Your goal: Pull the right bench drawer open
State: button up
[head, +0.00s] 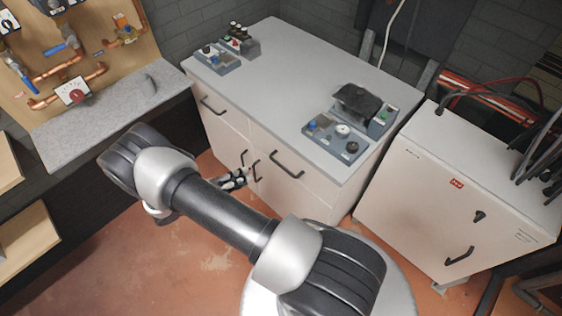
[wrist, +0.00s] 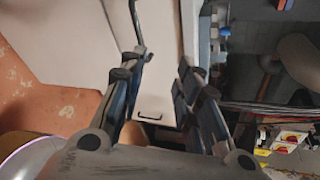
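The white bench has a right drawer (head: 309,183) with a dark bar handle (head: 288,165). The drawer looks closed, flush with the bench front. My gripper (head: 233,180) is in front of the bench, left of and a little below that handle, close to the upright door handles. In the wrist view my gripper (wrist: 158,73) has its two fingers apart with nothing between them. A dark bar handle (wrist: 137,20) shows beyond the fingertips on a pale front; I cannot tell for certain which one it is. A smaller handle (wrist: 149,116) shows between the fingers, farther off.
The left drawer (head: 221,116) is closed. Control boxes (head: 337,138) stand on the bench top (head: 290,75). A white electrical cabinet (head: 440,205) stands close to the bench's right side. A grey counter (head: 110,108) is at left. Reddish floor (head: 215,265) is open before the bench.

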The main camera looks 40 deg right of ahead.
notch_tip(320, 180, down, 6)
jog(key=s+n+t+h, duration=0.1)
jog(key=s+n+t, duration=0.1)
jog(key=n, duration=0.3)
send_near(283, 167)
jog(key=shift+n, duration=0.4)
jog(key=x, duration=1)
jog(key=shift+w+f, duration=0.15)
jog(key=shift+f, duration=0.2)
jog(key=shift+c, duration=0.2)
grip_shut()
